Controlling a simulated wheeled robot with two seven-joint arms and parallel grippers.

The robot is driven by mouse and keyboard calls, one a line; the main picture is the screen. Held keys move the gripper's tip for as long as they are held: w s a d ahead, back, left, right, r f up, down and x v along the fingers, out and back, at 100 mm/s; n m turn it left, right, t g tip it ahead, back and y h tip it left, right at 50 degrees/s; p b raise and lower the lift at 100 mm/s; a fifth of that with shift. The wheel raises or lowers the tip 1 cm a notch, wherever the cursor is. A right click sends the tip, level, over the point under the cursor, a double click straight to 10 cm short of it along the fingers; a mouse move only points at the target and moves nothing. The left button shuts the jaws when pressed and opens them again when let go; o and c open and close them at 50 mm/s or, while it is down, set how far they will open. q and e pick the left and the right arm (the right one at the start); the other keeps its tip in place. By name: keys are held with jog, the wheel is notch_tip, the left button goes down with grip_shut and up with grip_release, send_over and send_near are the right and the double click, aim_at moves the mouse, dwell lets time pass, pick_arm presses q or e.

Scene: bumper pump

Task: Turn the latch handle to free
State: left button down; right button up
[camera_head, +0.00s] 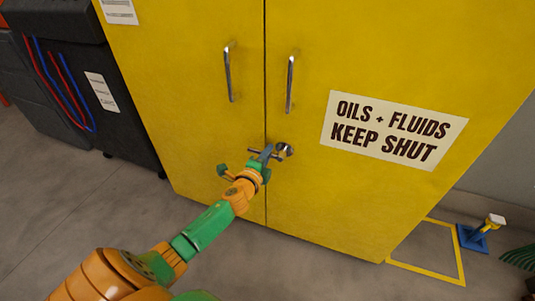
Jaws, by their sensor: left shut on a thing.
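A yellow two-door cabinet (190,95) fills the middle of the head view, its doors meeting at a vertical seam. A small metal latch handle (285,149) sits on the right door just beside the seam, below the door handles. My left gripper (267,153) reaches up to it and is shut on the latch handle. The fingers hide part of the handle, so its exact angle is hard to tell. My right gripper is not in view.
Two vertical metal door handles, left (228,74) and right (290,84), stick out above the latch. A dark unit with red and blue hoses (85,90) stands at left. A blue-based object (473,238) stands on the floor at right, beside a yellow-taped rectangle (462,274).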

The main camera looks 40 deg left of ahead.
pick_arm(q)
jog(key=c, duration=0.9)
grip_release()
jog(key=shift+o, duration=0.6)
jog(key=p+v, duration=0.1)
jog(key=v, duration=0.6)
jog(key=shift+p, duration=0.35)
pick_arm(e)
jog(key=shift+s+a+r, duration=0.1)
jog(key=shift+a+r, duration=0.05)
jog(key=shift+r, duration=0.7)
